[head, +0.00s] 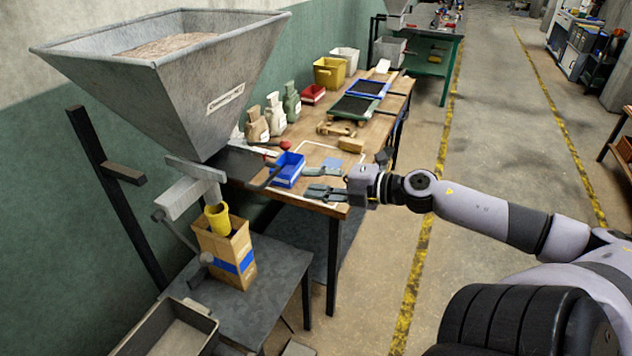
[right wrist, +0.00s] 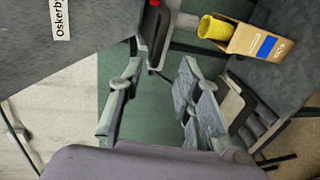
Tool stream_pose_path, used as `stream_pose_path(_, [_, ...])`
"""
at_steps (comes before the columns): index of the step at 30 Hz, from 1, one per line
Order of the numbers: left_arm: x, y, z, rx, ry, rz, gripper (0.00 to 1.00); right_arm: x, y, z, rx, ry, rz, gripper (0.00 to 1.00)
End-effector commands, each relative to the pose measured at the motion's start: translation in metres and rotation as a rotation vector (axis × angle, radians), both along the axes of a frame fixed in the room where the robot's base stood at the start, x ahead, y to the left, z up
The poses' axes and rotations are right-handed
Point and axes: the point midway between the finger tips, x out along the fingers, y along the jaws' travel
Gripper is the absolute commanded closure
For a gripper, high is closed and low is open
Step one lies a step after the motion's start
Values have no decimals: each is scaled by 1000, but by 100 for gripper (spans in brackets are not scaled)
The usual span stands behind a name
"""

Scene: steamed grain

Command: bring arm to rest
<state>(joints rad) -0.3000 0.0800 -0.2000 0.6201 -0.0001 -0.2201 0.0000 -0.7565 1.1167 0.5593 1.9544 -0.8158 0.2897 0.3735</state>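My right arm comes in from the right in the head view, and its gripper (head: 310,182) is over the near end of the wooden workbench (head: 325,153), pointing left. In the right wrist view the two fingers of the right gripper (right wrist: 161,72) stand apart with nothing between them. Whether the gripper touches the bench cannot be told. My left gripper does not show in either view.
A metal hopper (head: 185,75) stands left, above a cardboard box (head: 222,252) with a yellow spout (head: 217,216) on a low grey table (head: 270,290). A blue bin (head: 288,170) is close to the gripper. The floor (head: 500,130) right of the bench is clear.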

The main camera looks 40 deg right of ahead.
Motion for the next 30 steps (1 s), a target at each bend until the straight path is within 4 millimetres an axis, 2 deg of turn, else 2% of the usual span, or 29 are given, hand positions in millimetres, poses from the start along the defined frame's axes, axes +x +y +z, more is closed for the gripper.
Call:
stream_pose_path(13, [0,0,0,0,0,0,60,0,0,0,1,0,0,68])
stream_pose_path(17, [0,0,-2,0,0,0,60,0,-14,-12,25,10,-44,68])
stream_pose_path(20, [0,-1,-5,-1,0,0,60,-5,-48,-43,89,37,-150,68])
stream_pose_path(23, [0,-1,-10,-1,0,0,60,-18,-93,-96,181,82,-308,68])
stream_pose_path(24, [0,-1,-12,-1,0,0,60,-26,-110,-121,220,105,-375,68])
stream_pose_path(26, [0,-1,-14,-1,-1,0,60,-40,-131,-160,279,141,-472,68])
stream_pose_path(27, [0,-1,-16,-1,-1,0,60,-51,-142,-187,316,168,-533,68])
stream_pose_path(29, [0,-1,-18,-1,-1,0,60,-69,-154,-227,369,209,-622,68])
stream_pose_path(30, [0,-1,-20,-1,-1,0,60,-82,-160,-255,403,240,-678,68])
